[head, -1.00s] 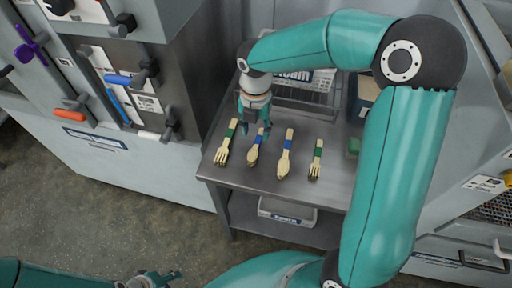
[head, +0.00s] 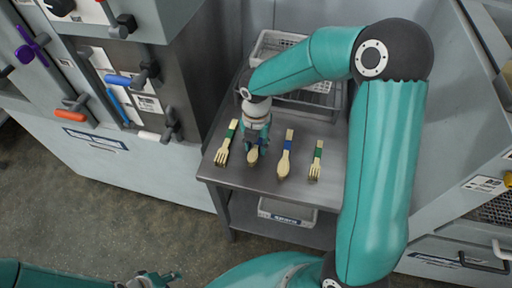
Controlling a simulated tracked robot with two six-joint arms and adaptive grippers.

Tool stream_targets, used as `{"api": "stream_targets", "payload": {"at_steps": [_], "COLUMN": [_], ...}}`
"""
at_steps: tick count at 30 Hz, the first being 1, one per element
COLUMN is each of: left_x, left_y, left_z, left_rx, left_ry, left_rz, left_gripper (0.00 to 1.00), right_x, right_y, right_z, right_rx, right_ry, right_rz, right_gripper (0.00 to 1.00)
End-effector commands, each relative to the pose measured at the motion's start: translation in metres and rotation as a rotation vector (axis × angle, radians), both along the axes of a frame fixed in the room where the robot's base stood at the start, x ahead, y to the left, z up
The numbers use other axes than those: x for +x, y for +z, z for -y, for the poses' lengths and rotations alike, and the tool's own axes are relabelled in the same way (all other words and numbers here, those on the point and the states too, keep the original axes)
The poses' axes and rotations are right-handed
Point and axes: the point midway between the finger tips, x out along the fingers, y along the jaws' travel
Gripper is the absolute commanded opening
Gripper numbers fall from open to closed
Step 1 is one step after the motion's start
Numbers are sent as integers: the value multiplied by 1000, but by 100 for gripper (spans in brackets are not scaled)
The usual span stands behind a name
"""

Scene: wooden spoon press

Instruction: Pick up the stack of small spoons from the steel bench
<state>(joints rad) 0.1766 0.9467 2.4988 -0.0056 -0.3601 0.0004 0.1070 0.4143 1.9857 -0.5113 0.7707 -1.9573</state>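The stack of small wooden spoons (head: 252,157) lies on the steel bench (head: 238,178), second from the left in the row. Its pale bowl shows, while my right gripper covers its handle and the blue band. My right gripper (head: 256,149) points down over the handle with its fingers low, close to the stack. Whether the fingers touch or grip it is too small to tell. My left gripper (head: 162,278) is at the bottom left edge, away from the bench, and its finger opening is unclear.
A green-banded fork stack (head: 222,154) lies just left of the spoons. A larger blue-banded spoon stack (head: 284,164) and a smaller green-banded fork stack (head: 315,168) lie to the right. A white basket (head: 270,46) stands at the back. A labelled box (head: 287,213) sits on the lower shelf.

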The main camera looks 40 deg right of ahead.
Motion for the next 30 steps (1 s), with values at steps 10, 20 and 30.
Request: {"api": "stream_targets", "payload": {"at_steps": [10, 20, 30], "left_x": [0, 0, 0], "left_y": [0, 1, 4], "left_z": [0, 0, 0], "left_rx": [0, 0, 0], "left_ry": [0, 0, 0], "left_rz": [0, 0, 0], "left_gripper": [40, 40, 40], "right_x": [0, 1, 2], "right_y": [0, 8, 64], "right_z": [0, 0, 0], "right_rx": [0, -1, 0], "right_ry": [0, 0, 0], "right_rz": [0, 2, 8], "right_gripper": [0, 0, 0]}}
